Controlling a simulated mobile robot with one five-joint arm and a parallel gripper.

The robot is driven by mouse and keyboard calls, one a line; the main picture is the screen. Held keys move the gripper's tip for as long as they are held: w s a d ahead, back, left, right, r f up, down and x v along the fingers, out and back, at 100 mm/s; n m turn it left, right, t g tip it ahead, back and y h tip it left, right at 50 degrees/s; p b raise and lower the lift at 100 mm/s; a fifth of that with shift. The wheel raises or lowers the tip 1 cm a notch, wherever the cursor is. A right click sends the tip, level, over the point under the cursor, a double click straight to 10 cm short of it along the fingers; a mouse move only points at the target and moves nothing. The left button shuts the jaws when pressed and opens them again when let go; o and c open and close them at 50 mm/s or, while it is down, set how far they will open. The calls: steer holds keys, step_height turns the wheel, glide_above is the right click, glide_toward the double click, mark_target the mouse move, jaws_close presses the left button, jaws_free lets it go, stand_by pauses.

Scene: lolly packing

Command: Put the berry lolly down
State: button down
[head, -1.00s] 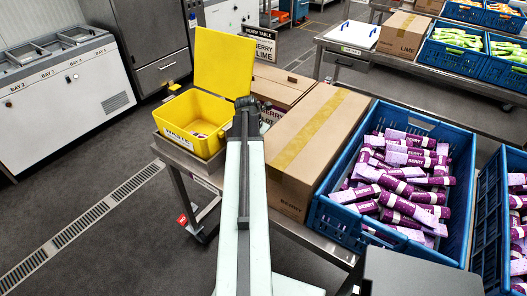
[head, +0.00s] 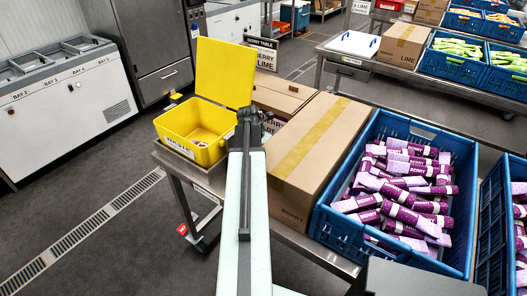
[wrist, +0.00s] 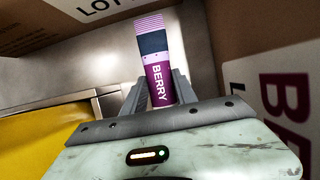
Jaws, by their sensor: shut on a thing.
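The berry lolly (wrist: 155,60), in a purple, dark and striped wrapper marked BERRY, sticks out from between the fingers of my gripper (wrist: 160,90) in the wrist view. My gripper is shut on it. Behind the lolly is a bare steel table top (wrist: 95,60) between cartons; I cannot tell whether the lolly touches it. In the head view my gripper (head: 250,112) is at the far end of my arm, between the yellow waste bin and the cartons; the lolly cannot be made out there.
The open yellow waste bin (head: 183,139) stands left of my gripper. A closed taped carton (head: 291,190) stands right of it, and another carton (head: 272,97) stands behind. A blue crate (head: 334,236) of berry lollies stands farther right. Carton walls (wrist: 265,30) flank the steel strip closely.

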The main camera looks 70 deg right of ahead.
step_height(320, 180, up, 28)
steer(key=p, duration=2.7)
steer(key=shift+f, duration=0.25)
steer(key=shift+s+f, duration=0.1)
